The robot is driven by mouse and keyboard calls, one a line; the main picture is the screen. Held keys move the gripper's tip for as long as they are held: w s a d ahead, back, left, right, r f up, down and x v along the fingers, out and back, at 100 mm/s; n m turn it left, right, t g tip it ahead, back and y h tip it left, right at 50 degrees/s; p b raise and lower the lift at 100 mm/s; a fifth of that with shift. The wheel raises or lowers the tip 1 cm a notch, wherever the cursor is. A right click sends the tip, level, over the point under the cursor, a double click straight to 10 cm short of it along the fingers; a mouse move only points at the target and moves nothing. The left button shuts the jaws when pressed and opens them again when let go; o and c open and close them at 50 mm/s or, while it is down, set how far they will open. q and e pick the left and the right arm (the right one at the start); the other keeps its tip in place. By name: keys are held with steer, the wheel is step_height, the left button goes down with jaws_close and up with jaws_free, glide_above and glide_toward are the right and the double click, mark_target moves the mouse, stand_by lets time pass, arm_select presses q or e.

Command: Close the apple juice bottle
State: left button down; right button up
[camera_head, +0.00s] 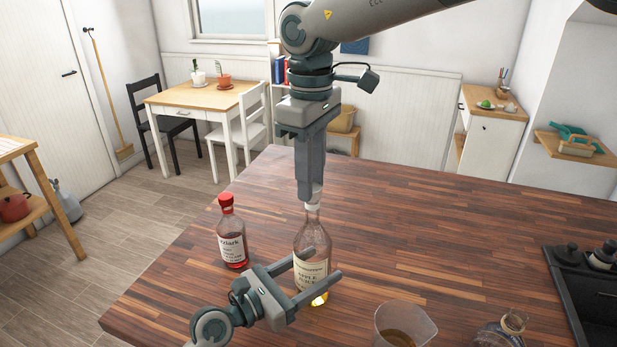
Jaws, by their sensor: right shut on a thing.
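The apple juice bottle (311,246) is clear glass with a cream label and a little yellow juice at its base. It stands upright on the dark wooden counter. My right gripper (311,192) comes down from above, shut on a white cap (313,206) at the bottle's mouth. I cannot tell whether the cap is seated or only held against the neck. My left gripper (316,268) reaches in from the lower left with a finger on each side of the bottle's lower body. Whether these fingers press on the glass is unclear.
A red-capped bottle (231,233) stands just left of the juice bottle. A clear beaker (405,326) with brown liquid and a glass bottle (500,332) are at the front right. The counter (430,225) behind is clear.

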steer(key=shift+w+d, duration=0.2)
steer(key=shift+d, duration=0.05)
steer(key=o, duration=1)
steer(key=shift+r, duration=0.15)
steer(key=shift+r, duration=2.15)
steer(key=shift+a, duration=0.1)
steer(key=shift+c, duration=0.4)
